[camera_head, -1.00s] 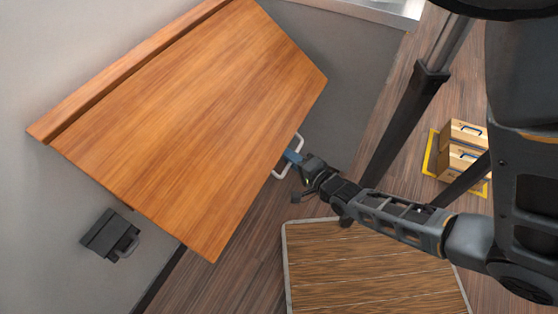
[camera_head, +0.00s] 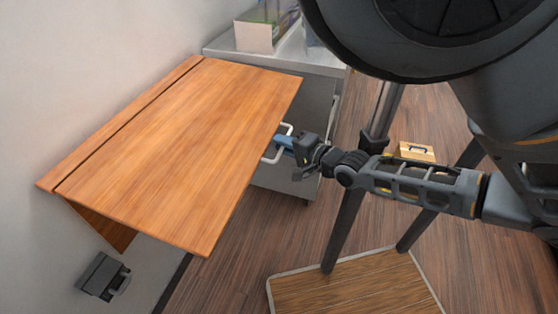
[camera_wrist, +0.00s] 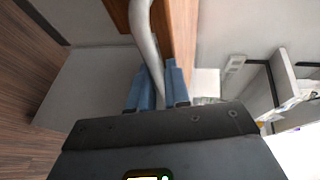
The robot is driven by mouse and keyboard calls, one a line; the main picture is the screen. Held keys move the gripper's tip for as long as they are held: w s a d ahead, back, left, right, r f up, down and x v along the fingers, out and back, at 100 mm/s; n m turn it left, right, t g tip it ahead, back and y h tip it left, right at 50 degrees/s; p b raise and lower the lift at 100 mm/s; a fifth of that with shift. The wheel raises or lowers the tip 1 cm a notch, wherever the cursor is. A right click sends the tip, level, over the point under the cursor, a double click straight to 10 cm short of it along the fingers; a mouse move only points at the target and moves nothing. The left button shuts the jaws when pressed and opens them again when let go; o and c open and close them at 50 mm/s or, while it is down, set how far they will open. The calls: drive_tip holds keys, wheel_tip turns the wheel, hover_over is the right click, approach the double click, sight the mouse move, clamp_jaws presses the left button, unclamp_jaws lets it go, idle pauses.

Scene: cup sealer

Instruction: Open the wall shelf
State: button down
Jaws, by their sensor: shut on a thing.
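The wall shelf (camera_head: 180,150) is a wooden panel that stands out from the wall, joined to a narrow wooden strip along the wall. In the head view it looks close to level, with a wooden support showing under its near end. A light metal handle (camera_head: 269,158) sits at its outer edge; it also shows in the wrist view (camera_wrist: 143,35). My gripper (camera_head: 285,143) is at this handle, its blue fingers (camera_wrist: 160,90) closed around the bar.
A grey metal cabinet (camera_head: 290,58) with a box (camera_head: 258,32) on top stands behind the shelf. A dark device (camera_head: 101,277) is on the wall below. A wooden-topped, pale-edged surface (camera_head: 350,288) is at the front. A wooden box (camera_head: 416,151) lies at right.

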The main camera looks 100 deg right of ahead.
drive_tip(key=shift+r, duration=0.45)
drive_tip(key=shift+f, duration=0.1)
drive_tip(key=c, duration=1.4)
unclamp_jaws()
drive_tip(key=shift+w, duration=0.1)
drive_tip(key=shift+c, duration=0.2)
drive_tip(key=b+v, duration=0.1)
drive_tip(key=v, duration=0.7)
drive_tip(key=shift+b, duration=0.35)
drive_tip(key=shift+f, duration=0.1)
